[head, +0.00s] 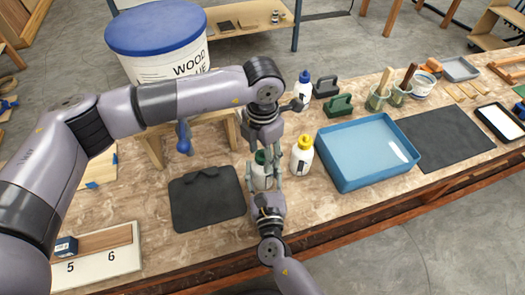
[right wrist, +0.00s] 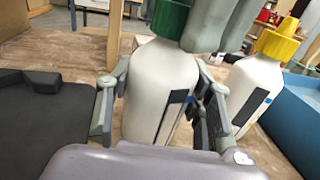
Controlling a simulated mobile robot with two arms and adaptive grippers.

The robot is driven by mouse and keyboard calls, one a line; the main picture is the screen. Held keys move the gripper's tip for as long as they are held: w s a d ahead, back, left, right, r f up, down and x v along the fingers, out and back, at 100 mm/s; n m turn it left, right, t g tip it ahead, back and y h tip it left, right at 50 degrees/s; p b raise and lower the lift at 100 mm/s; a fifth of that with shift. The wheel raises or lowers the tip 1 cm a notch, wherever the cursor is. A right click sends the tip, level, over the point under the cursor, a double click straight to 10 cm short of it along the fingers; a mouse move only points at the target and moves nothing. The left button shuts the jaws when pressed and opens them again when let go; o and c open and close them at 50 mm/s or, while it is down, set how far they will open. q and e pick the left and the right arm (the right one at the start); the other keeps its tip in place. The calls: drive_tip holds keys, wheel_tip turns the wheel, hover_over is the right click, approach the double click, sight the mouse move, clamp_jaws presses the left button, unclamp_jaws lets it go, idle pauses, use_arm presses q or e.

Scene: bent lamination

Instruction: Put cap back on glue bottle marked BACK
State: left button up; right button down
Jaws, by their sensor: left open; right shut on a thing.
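A white glue bottle (head: 262,182) stands upright on the bench with a green cap (head: 260,157) at its top. Both show in the right wrist view, the bottle (right wrist: 160,90) and the green cap (right wrist: 170,18). The bottle's dark label shows no readable word. My right gripper (head: 263,176) is shut on the bottle's body, one finger on each side. My left gripper (head: 262,146) points down from above, open, right at the green cap. In the right wrist view its grey fingers (right wrist: 215,25) are close beside the cap; whether they touch it is unclear.
A yellow-capped bottle (head: 302,157) stands close to the right, and a blue-capped one (head: 302,88) farther back. A blue tray (head: 338,181) lies to the right. A dark mat (head: 205,205) lies to the left. A large glue bucket (head: 150,65) stands behind.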

use_arm(q)
drive_tip(key=shift+r, duration=0.1)
wheel_tip(320, 180, up, 12)
idle(0.6)
use_arm(e)
drive_tip(key=c, duration=0.7)
unclamp_jaws()
drive_tip(key=shift+s, duration=0.15)
drive_tip(key=s, duration=0.4)
drive_tip(key=s+d, duration=0.1)
drive_tip(key=s, duration=0.6)
drive_tip(key=shift+s+d, duration=0.2)
drive_tip(key=shift+s, duration=0.15)
use_arm(q)
drive_tip(key=shift+f, duration=0.2)
use_arm(e)
drive_tip(key=shift+f, duration=0.1)
